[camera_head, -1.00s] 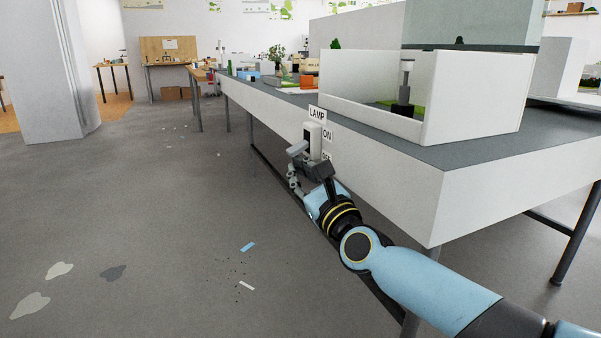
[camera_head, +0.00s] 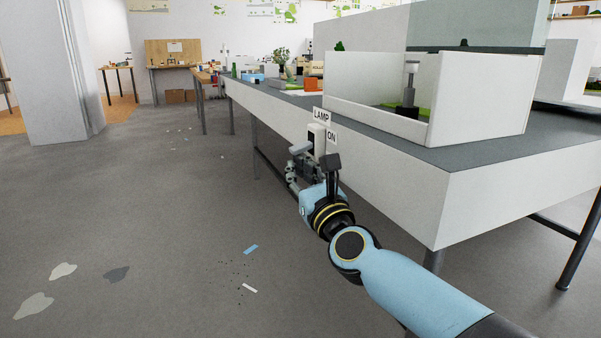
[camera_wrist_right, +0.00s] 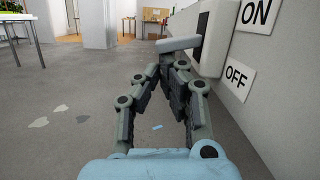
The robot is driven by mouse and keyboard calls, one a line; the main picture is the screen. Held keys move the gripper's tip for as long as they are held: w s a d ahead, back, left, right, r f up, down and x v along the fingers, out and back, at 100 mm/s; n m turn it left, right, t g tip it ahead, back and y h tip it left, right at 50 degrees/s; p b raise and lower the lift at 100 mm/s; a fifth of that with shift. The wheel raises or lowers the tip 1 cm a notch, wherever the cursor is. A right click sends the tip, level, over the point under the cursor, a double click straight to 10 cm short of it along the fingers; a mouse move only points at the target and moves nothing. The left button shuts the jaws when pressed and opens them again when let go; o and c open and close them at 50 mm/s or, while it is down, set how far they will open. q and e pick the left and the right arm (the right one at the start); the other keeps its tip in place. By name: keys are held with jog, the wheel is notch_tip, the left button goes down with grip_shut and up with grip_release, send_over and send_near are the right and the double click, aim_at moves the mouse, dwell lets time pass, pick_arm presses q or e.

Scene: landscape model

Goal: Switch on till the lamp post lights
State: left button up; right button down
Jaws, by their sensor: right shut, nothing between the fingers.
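The lamp switch is a white box with a dark slot (camera_head: 316,138) on the table's side panel, under a LAMP label (camera_head: 321,115). An ON label (camera_head: 332,138) is beside it. The OFF label (camera_wrist_right: 238,76) shows in the right wrist view. A pale grey lever (camera_wrist_right: 180,43) sticks out from the box; I cannot tell whether it is fully up. My right gripper (camera_wrist_right: 168,58) is shut and empty, its fingertips just under the lever, contact unclear. The lamp post (camera_head: 410,85) stands in a white-walled model with a grey head and no visible glow. My left gripper is not in view.
The long table (camera_head: 400,190) with white side panels fills the right, its corner close to my right arm. Small models stand along its top. The grey floor (camera_head: 150,220) to the left is open, with flat patches and scraps. A white pillar (camera_head: 55,80) stands farther left.

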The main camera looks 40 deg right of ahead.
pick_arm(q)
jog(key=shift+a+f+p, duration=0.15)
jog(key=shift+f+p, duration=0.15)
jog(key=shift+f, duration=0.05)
pick_arm(e)
jog(key=m, duration=0.2)
jog(key=a+r+m+h, duration=0.1)
jog(key=m, duration=0.1)
jog(key=r+m+h, duration=0.1)
jog(key=m, duration=0.1)
jog(key=shift+w+a+r+m+g, duration=0.2)
jog(key=shift+m+g, duration=0.1)
jog(key=shift+g, duration=0.1)
jog(key=shift+f, duration=0.1)
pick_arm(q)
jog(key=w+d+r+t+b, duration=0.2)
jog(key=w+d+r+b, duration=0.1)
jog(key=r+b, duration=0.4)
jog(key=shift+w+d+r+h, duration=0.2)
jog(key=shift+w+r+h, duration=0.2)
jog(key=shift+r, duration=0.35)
pick_arm(e)
jog(key=s+a+f, duration=0.4)
jog(key=s+f, duration=0.1)
jog(key=s, duration=0.4)
jog(key=shift+a+f, duration=0.3)
jog(key=shift+a, duration=0.1)
